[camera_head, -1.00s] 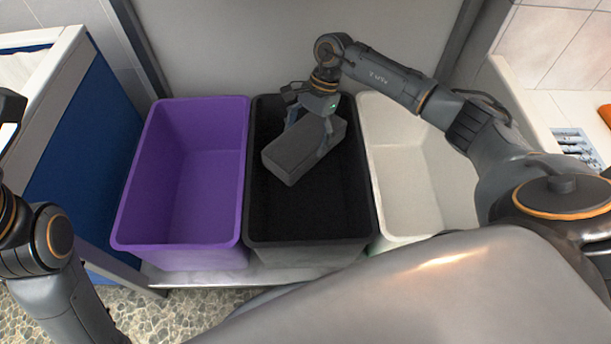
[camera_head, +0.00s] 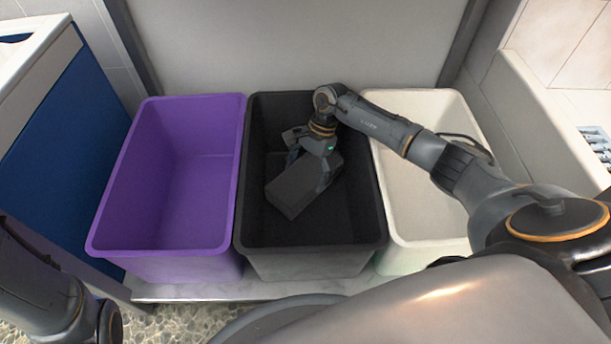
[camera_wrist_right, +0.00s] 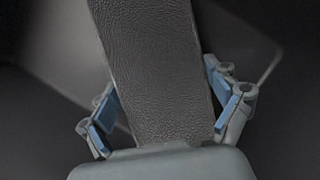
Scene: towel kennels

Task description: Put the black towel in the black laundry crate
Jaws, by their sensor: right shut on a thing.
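The black towel (camera_head: 294,189) is a folded dark block. My right gripper (camera_head: 310,172) is shut on it and holds it tilted inside the opening of the black laundry crate (camera_head: 312,260). In the right wrist view the towel (camera_wrist_right: 150,70) lies between the two blue-padded fingers (camera_wrist_right: 165,110), with the dark crate interior around it. I cannot tell whether the towel touches the crate floor. My left arm shows at the lower left of the head view, but its gripper is outside the picture.
A purple crate (camera_head: 170,258) stands left of the black crate and a white crate (camera_head: 425,245) stands right of it. All stand on a pale shelf (camera_head: 260,288) against a grey back panel (camera_head: 300,45). A blue-sided cabinet (camera_head: 65,130) is at the left.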

